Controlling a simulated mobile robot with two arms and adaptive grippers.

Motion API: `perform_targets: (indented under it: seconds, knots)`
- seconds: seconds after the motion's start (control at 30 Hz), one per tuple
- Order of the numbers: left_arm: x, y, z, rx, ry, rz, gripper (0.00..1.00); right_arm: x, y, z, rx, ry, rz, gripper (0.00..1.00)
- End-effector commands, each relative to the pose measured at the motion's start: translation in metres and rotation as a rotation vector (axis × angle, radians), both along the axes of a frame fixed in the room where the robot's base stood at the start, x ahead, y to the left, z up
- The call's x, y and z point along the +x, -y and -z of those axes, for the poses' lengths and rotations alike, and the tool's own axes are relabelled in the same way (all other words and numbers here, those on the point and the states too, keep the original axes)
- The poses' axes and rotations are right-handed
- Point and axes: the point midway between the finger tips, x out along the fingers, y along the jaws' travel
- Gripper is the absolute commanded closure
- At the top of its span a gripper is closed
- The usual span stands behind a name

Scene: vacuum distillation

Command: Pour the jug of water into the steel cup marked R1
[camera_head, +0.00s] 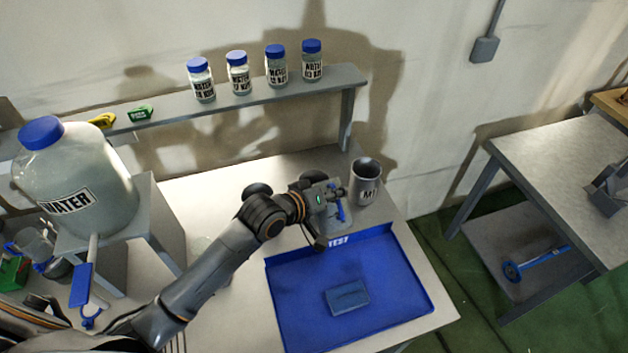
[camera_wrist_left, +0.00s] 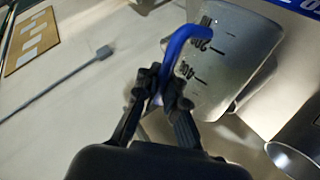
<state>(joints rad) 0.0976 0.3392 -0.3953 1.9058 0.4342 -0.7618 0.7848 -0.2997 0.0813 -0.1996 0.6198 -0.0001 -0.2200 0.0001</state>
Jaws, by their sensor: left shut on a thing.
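My left gripper (camera_head: 338,193) is shut on the blue handle (camera_wrist_left: 182,50) of a clear jug with graduation marks. The jug (camera_wrist_left: 215,75) fills the upper middle of the left wrist view. In the head view it is mostly hidden by my gripper, above the back edge of the blue tray. A grey steel cup (camera_head: 366,184) stands just right of the gripper, near the wall. Its mark looks like M1 rather than R1, but is small. A steel rim (camera_wrist_left: 292,158) shows at lower right in the wrist view. My right gripper is not in view.
The blue tray (camera_head: 408,290) holds a small blue block (camera_head: 347,298). A large water bottle (camera_head: 75,175) stands on a stand at left. Several blue-capped bottles (camera_head: 239,75) stand on the back shelf (camera_head: 160,122). Another table (camera_head: 570,165) is at right.

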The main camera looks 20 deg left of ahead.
Motion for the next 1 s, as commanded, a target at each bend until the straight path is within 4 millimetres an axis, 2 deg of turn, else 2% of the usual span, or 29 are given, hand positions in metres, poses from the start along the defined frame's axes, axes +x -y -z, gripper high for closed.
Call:
perform_targets:
  seconds: [1.0]
  knots:
    - [0.011,-0.008,-0.015,-0.081,-0.105,-0.001,1.0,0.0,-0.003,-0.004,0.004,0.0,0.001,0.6]
